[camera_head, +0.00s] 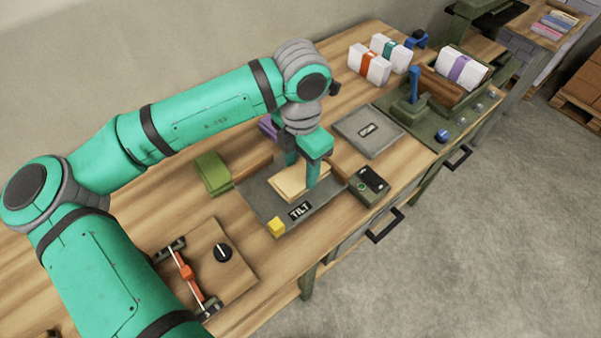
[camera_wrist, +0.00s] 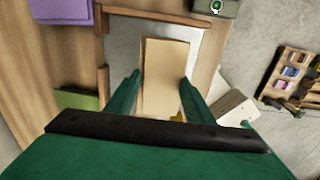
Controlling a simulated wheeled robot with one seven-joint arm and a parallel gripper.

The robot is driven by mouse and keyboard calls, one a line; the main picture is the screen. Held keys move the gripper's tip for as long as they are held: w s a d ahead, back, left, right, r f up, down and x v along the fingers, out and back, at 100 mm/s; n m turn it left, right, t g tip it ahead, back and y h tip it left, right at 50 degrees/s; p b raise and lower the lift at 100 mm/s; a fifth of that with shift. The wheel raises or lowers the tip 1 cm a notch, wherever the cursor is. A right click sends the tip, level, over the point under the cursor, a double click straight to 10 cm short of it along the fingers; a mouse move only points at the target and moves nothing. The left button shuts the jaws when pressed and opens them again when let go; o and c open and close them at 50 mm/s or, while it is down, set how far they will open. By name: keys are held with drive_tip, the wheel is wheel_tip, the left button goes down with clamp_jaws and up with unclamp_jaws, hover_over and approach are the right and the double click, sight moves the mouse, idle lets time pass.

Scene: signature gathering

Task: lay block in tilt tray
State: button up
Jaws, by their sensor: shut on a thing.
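A pale cream rectangular block (camera_head: 290,188) is between the teal fingers of my gripper (camera_head: 301,176), which is shut on it. The grey tilt tray (camera_head: 264,208) with a black TILT label (camera_head: 300,210) lies beneath the block, with brown wooden bars at its sides. In the wrist view the block (camera_wrist: 165,60) points away from me, with a fingertip of my gripper (camera_wrist: 160,80) on each side and the pale tray surface (camera_wrist: 126,40) behind it. I cannot tell whether the block touches the tray.
A small dark control box (camera_head: 369,184) stands close on the right. A grey plate (camera_head: 368,131) lies farther back.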

sight(299, 169)
drive_tip(key=shift+w+a+f, duration=0.1)
drive_tip(key=shift+w+f, duration=0.1)
drive_tip(key=shift+f, duration=0.75)
drive_tip(key=shift+w+f, duration=0.2)
drive_tip(key=shift+f, duration=0.7)
drive_tip(key=shift+f, duration=0.1)
drive_tip(key=o, duration=1.1)
drive_tip(key=shift+o, duration=0.2)
wheel_tip(299, 169, up, 12)
drive_tip(key=shift+r, duration=0.1)
